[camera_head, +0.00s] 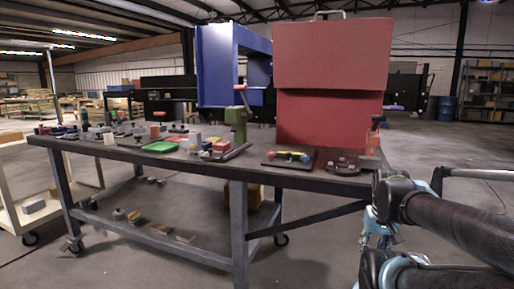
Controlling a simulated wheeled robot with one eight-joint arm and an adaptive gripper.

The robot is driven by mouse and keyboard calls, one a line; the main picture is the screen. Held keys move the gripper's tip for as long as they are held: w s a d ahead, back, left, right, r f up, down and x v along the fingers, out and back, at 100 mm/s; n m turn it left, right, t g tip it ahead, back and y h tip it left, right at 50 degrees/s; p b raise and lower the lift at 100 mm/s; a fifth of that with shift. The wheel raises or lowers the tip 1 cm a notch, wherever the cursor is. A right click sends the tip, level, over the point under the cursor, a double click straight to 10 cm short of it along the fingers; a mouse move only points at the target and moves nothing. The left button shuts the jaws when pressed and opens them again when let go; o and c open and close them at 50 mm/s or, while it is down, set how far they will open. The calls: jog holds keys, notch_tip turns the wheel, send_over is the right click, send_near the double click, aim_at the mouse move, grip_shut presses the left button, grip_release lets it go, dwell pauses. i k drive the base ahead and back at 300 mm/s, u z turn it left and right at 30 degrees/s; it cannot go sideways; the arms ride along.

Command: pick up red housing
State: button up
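The red housing (331,54) is a big upright box with a pale handle on top. It stands at the right part of the dark workbench (205,170), with its broad face towards me. My arm comes in from the lower right, in front of the bench's right end. My gripper (372,242) seems to be the small metal and light-blue part at the arm's end, below the bench top and apart from the housing. It is too small and too covered by the arm to tell whether its fingers are open.
A blue housing (216,65) stands left of the red one. A board with coloured parts (289,157) lies before the red housing. Floor is open at the right.

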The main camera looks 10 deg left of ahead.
aim_at(224, 148)
jog(key=z, duration=0.65)
jog(key=k, duration=1.35)
jog(key=u, duration=1.05)
jog(key=i, duration=0.95)
jog(key=u, duration=0.05)
